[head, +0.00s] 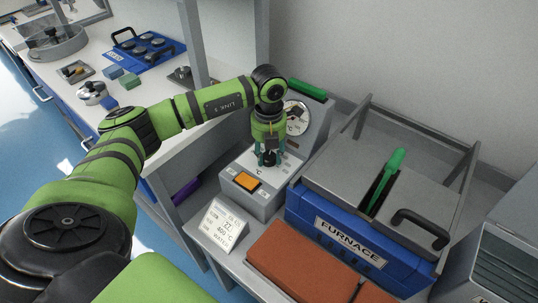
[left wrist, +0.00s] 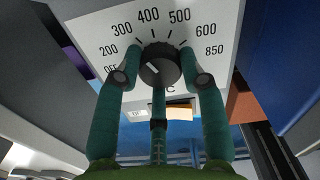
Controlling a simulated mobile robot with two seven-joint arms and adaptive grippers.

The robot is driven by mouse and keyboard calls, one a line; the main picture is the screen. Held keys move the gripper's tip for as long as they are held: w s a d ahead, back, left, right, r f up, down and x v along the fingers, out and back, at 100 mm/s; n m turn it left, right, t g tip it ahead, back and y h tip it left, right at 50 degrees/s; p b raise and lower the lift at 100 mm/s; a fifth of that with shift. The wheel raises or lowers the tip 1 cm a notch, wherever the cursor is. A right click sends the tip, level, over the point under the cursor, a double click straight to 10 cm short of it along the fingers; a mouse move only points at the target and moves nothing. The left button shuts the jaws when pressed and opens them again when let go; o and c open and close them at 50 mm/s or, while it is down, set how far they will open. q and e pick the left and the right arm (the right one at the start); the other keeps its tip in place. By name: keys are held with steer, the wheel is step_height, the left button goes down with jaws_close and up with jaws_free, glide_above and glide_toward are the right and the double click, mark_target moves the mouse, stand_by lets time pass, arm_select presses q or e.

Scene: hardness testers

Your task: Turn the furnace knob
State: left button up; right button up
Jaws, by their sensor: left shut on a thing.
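The furnace knob (left wrist: 160,66) is a black ribbed dial on a white scale plate marked from OFF through 200, 300, 400, 500, 600 to 850. A pale mark on it points up and left; the exact setting is hard to read. My left gripper (left wrist: 160,80) has its teal fingers shut around the knob from both sides, with a third finger below it. In the head view my left gripper (head: 268,158) points down onto the grey control box (head: 264,199), mostly hiding the knob. The blue furnace (head: 345,236) stands right of the box. My right gripper is not in view.
An orange switch (head: 247,181) sits on the box front. A small display card (head: 221,226) stands before it, and reddish bricks (head: 300,262) lie in front of the furnace. A round gauge (head: 297,118) is behind. A cluttered white bench (head: 150,97) is at left.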

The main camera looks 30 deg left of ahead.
arm_select(q)
steer(key=m, duration=0.2)
steer(key=m+b, duration=0.1)
steer(key=shift+s+d+f, duration=0.1)
steer(key=shift+s+f, duration=0.15)
steer(key=shift+f, duration=0.05)
steer(key=shift+m, duration=1)
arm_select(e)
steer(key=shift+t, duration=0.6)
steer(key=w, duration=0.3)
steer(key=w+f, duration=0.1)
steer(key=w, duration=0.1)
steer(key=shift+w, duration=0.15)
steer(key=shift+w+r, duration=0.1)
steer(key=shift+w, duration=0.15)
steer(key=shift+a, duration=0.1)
arm_select(q)
steer(key=o, duration=1.1)
steer(key=shift+o, duration=0.2)
steer(key=shift+r, duration=0.2)
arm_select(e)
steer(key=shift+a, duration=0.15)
arm_select(q)
steer(key=shift+r, duration=0.1)
